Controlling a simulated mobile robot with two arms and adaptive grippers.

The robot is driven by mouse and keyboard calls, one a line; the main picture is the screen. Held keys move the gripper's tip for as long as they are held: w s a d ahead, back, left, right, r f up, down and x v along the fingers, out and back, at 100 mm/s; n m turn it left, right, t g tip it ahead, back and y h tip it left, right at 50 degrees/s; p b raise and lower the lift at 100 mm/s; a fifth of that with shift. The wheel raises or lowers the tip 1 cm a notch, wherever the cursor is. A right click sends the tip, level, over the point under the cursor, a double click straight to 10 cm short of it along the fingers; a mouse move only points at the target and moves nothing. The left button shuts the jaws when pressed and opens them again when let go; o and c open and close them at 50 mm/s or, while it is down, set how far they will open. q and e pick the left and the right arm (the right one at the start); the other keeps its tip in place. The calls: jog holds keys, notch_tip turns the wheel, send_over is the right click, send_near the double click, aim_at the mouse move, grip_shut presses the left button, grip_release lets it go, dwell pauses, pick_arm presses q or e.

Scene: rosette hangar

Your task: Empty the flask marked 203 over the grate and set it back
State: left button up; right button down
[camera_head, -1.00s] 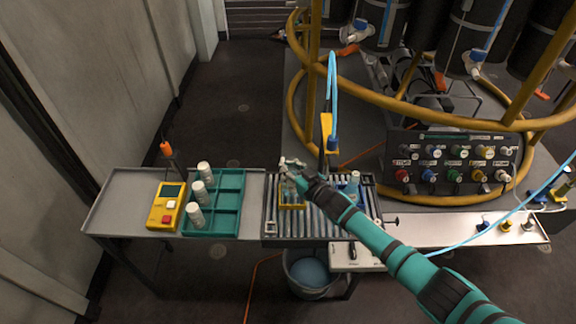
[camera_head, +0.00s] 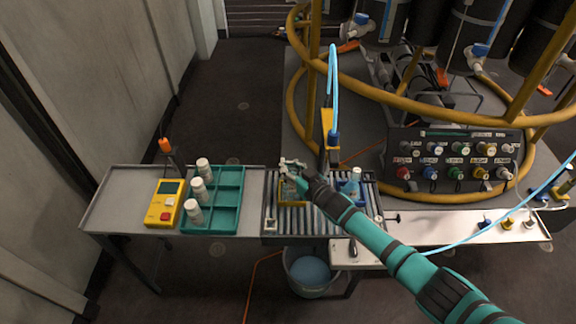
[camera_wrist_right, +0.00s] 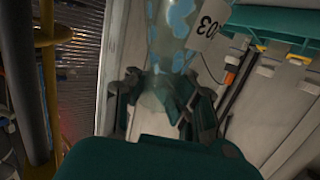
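The flask (camera_wrist_right: 172,35), clear with blue patches, carries a white tag (camera_wrist_right: 208,28) reading 03, its first digit hard to read. In the head view this flask (camera_head: 291,188) stands in a yellow holder (camera_head: 292,203) on the roller bench. My right gripper (camera_head: 292,165) is at its top; in the right wrist view the gripper fingers (camera_wrist_right: 162,100) stand on both sides of its neck. I cannot tell whether they press on it. A bucket-like grey vessel (camera_head: 309,290) with a bluish inside stands below the bench. I cannot make out the grate for sure. My left gripper is not in view.
Another flask (camera_head: 351,187) with blue liquid stands in a blue holder to the right. A teal tray (camera_head: 229,198) with several white bottles and a yellow meter (camera_head: 165,205) lie to the left. A yellow hose tool (camera_head: 329,128) hangs behind. A knob panel (camera_head: 455,160) stands at the right.

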jog(key=shift+f+b, duration=0.3)
jog(key=shift+f, duration=0.15)
jog(key=shift+f+b, duration=0.35)
dwell(0.4)
jog(key=shift+f, duration=0.25)
jog(key=shift+f+b, duration=0.1)
jog(key=shift+b, duration=0.2)
jog(key=shift+f, duration=0.2)
jog(key=c, duration=2)
grip_release()
jog(key=o, duration=1.3)
jog(key=shift+o, duration=0.2)
